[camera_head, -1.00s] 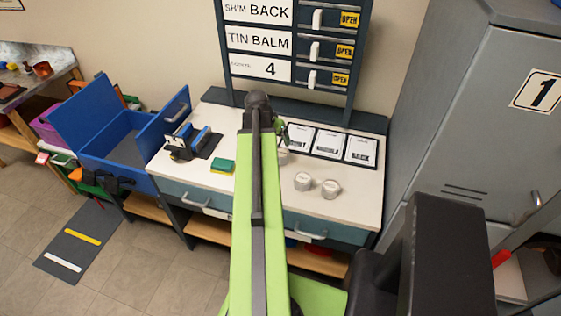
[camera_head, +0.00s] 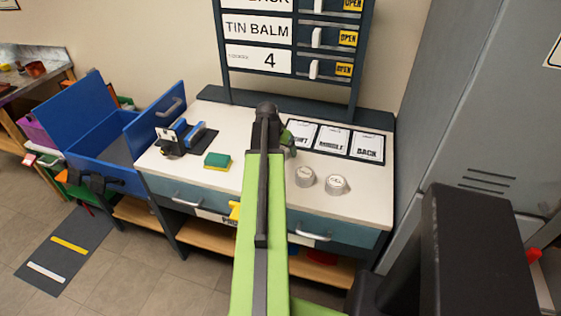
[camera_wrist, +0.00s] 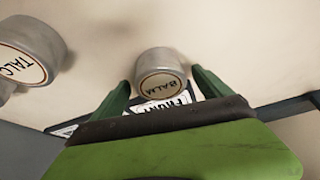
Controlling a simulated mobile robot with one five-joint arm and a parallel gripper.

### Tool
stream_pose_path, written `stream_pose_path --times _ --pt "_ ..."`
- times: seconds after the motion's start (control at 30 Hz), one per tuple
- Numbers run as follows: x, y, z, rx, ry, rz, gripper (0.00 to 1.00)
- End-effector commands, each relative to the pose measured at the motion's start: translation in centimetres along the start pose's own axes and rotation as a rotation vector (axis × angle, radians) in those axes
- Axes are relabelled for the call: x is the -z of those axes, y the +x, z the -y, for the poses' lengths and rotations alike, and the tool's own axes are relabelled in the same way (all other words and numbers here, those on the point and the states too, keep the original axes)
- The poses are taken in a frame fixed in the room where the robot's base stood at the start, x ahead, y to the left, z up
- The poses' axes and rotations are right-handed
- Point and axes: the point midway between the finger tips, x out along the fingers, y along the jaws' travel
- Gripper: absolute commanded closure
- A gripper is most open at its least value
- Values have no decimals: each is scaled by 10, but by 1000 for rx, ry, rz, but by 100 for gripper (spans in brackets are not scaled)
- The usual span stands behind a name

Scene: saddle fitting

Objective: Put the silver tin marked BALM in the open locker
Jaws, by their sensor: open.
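The silver tin marked BALM (camera_wrist: 160,72) stands on the white bench top, in the middle of the wrist view. My gripper (camera_wrist: 161,80) is open, its green fingers to either side of this tin with gaps showing. In the head view my gripper (camera_head: 288,143) is over the bench near the cards, and my arm hides the BALM tin. A grey locker cabinet (camera_head: 465,130) stands at the right; its open part is mostly cut off or hidden there.
A TALC tin (camera_wrist: 28,50) stands at the left of the wrist view. Two silver tins (camera_head: 304,176) (camera_head: 336,185) show right of my arm. A green and yellow sponge (camera_head: 217,161) and a blue-topped fixture (camera_head: 183,135) lie to the left, near a blue box (camera_head: 105,160).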

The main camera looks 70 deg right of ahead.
Motion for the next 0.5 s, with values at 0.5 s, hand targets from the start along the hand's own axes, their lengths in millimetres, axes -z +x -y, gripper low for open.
stream_pose_path --times 0.5 --pt "0 5 0 0 -1 0 47"
